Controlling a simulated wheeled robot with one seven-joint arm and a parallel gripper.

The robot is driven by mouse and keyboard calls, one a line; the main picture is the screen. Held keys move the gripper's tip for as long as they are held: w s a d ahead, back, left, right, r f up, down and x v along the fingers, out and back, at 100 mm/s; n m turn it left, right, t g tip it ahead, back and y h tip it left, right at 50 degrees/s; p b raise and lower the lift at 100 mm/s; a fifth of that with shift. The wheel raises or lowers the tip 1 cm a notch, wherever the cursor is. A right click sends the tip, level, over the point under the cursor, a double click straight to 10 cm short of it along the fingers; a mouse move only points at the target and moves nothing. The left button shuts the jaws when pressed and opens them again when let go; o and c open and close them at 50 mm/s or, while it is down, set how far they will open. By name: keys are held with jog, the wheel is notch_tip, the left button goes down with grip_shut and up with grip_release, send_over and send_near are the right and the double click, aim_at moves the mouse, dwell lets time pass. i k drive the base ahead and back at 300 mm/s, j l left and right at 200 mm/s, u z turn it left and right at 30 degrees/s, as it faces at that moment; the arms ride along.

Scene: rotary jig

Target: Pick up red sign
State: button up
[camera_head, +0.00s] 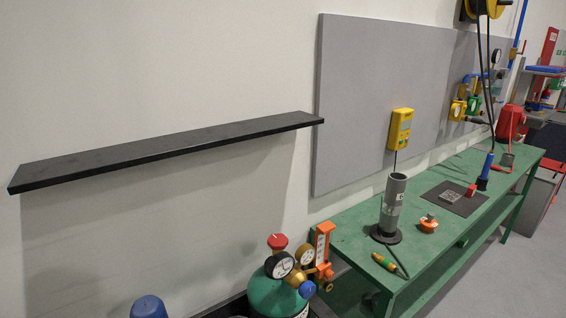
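I cannot clearly make out a red sign. A red upright panel (548,48) stands at the far right edge by the wall, small and partly cut off or covered; I cannot tell whether it is a sign. A small red block (471,190) lies on a dark mat (462,206) on the green bench (350,240). My gripper is not in view.
A black shelf (170,148) on the left wall is empty. A green gas cylinder (275,296) with gauges stands low in the middle. The bench also holds a grey tube (392,205) and an orange-and-white item (428,224). Grey floor (475,285) is free at lower right.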

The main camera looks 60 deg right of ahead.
aim_at(472, 190)
jog(key=k+z, duration=0.1)
jog(key=z, duration=3.15)
jog(key=i+l+u, duration=1.1)
jog(key=l+u, duration=0.2)
jog(key=l, duration=0.2)
jog(key=i+l+u, duration=0.25)
jog(key=l+u, duration=0.2)
jog(key=l, duration=0.15)
jog(key=i+l+u, duration=0.15)
jog(key=l+u, duration=0.3)
jog(key=l, duration=0.15)
jog(key=l+u, duration=0.45)
jog(key=l, duration=0.25)
jog(key=l+u, duration=0.45)
jog(key=l, duration=0.25)
jog(key=k+l+u, duration=0.2)
jog(key=l+u, duration=0.2)
jog(key=l, duration=0.25)
